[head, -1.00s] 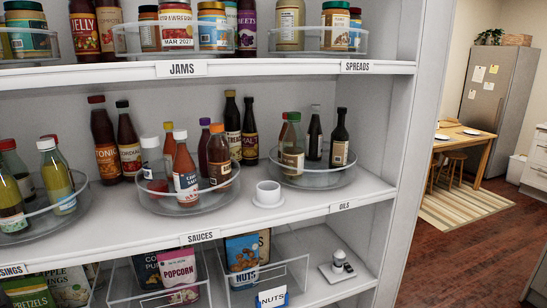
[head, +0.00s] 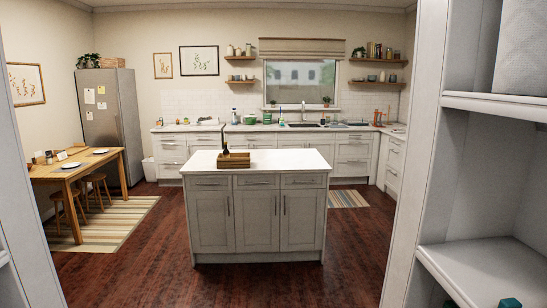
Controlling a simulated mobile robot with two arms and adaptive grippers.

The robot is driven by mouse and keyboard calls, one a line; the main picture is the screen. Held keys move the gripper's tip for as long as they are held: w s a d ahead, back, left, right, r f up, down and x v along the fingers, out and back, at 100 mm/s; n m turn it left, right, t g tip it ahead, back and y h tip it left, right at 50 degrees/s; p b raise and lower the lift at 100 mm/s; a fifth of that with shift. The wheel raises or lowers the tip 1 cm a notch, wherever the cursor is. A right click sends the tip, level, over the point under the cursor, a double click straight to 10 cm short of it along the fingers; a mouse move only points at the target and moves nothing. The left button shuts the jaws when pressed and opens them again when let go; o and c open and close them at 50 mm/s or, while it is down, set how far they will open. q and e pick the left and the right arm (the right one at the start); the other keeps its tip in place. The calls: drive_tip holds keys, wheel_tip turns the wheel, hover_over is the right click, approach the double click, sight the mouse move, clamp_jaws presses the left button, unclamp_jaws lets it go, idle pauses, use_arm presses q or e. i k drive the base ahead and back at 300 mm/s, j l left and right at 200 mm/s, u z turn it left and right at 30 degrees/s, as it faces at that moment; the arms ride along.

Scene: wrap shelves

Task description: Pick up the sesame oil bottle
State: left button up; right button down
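No bottle in view can be made out as the sesame oil bottle. A dark, slim bottle-like shape (head: 225,138) stands up out of a wooden crate (head: 234,160) on the kitchen island, too small to read. The shelf of oils is out of view now. Neither of my grippers is in view.
The white-topped island (head: 285,160) stands mid-room with open wood floor (head: 150,265) around it. A wooden table (head: 65,180) with stools and a fridge (head: 112,115) are at left. A white shelf unit (head: 470,190) is close at right. Counters line the back wall.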

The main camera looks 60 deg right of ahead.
sight(226, 153)
drive_tip(key=z, duration=1.55)
drive_tip(key=i+u, duration=0.15)
drive_tip(key=i, duration=3.4)
